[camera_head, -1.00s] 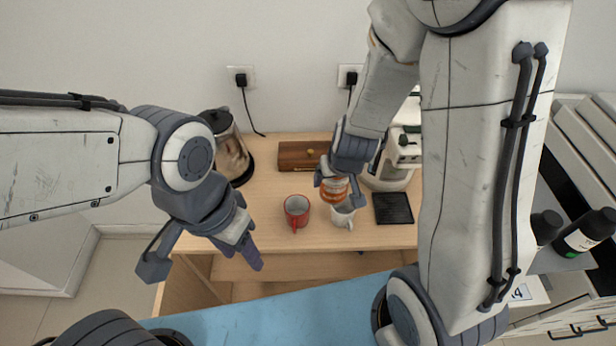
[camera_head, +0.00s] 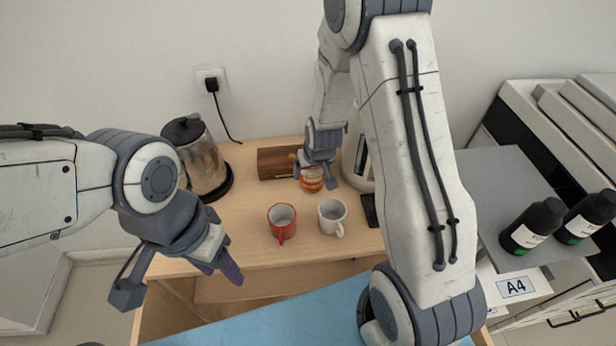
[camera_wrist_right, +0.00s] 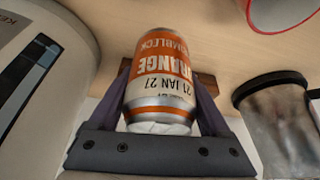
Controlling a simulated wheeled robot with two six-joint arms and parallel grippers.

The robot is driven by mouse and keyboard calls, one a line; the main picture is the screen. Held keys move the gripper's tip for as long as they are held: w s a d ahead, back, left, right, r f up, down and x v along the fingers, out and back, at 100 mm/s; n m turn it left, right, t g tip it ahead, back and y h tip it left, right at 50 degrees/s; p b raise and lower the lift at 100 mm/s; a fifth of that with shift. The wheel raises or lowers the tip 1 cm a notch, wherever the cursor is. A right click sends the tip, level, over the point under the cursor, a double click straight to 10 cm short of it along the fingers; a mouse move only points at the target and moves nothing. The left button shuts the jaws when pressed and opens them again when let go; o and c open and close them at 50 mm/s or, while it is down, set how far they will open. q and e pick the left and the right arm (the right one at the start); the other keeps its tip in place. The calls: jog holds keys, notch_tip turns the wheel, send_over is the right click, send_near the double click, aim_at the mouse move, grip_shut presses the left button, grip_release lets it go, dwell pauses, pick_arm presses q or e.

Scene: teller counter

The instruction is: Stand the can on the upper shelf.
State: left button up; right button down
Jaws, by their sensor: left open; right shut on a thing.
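The can (camera_head: 312,180) is orange and white and stands between the fingers of my right gripper (camera_head: 318,178), which is shut on it. In the right wrist view the can (camera_wrist_right: 160,75) fills the space between the fingers, its printing upside down in the picture. In the head view it is over the back of the wooden counter (camera_head: 240,225), in front of the brown wooden box; I cannot tell whether it touches the wood. A lower wooden shelf (camera_head: 235,289) shows under the counter top. My left gripper (camera_head: 180,282) is open and empty in front of the counter's left side.
A red mug (camera_head: 282,226) and a white mug (camera_head: 332,216) stand in front of the can. The brown box (camera_head: 275,163) is close behind it, a kettle (camera_head: 203,165) to the left and a white machine (camera_head: 354,165) to the right. Dark bottles (camera_head: 533,226) stand far right.

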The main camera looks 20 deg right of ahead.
jog(key=shift+w+d+f, duration=0.15)
jog(key=shift+w+f, duration=0.25)
jog(key=shift+w, duration=0.2)
jog(key=shift+w+d+f, duration=0.15)
jog(key=shift+w+f, duration=0.2)
jog(key=shift+w, duration=0.2)
jog(key=shift+f+p, duration=0.55)
jog(key=shift+f, duration=1.35)
jog(key=shift+f, duration=0.15)
grip_release()
